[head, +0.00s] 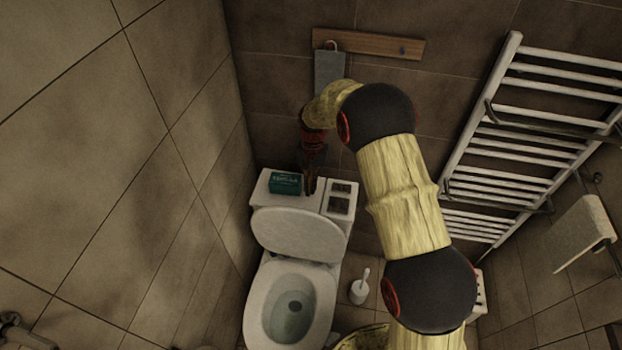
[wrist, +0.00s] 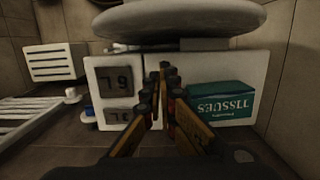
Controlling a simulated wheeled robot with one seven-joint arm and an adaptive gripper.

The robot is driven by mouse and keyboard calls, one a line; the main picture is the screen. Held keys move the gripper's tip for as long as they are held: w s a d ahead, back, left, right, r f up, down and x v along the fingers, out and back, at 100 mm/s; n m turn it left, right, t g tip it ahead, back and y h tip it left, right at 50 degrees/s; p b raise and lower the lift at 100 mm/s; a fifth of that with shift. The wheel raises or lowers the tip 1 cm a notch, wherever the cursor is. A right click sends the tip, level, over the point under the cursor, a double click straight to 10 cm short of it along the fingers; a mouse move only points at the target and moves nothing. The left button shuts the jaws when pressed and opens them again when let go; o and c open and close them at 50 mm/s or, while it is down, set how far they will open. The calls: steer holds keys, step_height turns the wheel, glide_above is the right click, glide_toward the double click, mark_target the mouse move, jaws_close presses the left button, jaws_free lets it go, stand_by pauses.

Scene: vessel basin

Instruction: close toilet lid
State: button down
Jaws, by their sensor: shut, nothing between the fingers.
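The toilet lid (head: 300,236) is a pale oval and stands raised, leaning back toward the tank (head: 310,197). The toilet bowl (head: 268,310) below it is open to view. In the wrist view the lid (wrist: 180,20) spans the top as a thick pale edge. My gripper (head: 311,187) points down over the tank top, behind the raised lid. In the wrist view its fingers (wrist: 164,75) are together and empty, with their tips just short of the lid in the picture. I cannot tell whether they touch the tank.
A green tissue box (head: 285,183) sits on the tank just left of my gripper. A framed two-panel item (head: 340,198) lies to the right. A toilet brush (head: 360,287) stands beside the bowl. A towel rail (head: 520,150) is on the right, and the tiled wall is close on the left.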

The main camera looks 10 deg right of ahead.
steer(key=s+f, duration=0.1)
steer(key=s+a, duration=0.1)
steer(key=s+f, duration=0.1)
steer(key=s, duration=0.1)
steer(key=shift+a+f+b, duration=0.3)
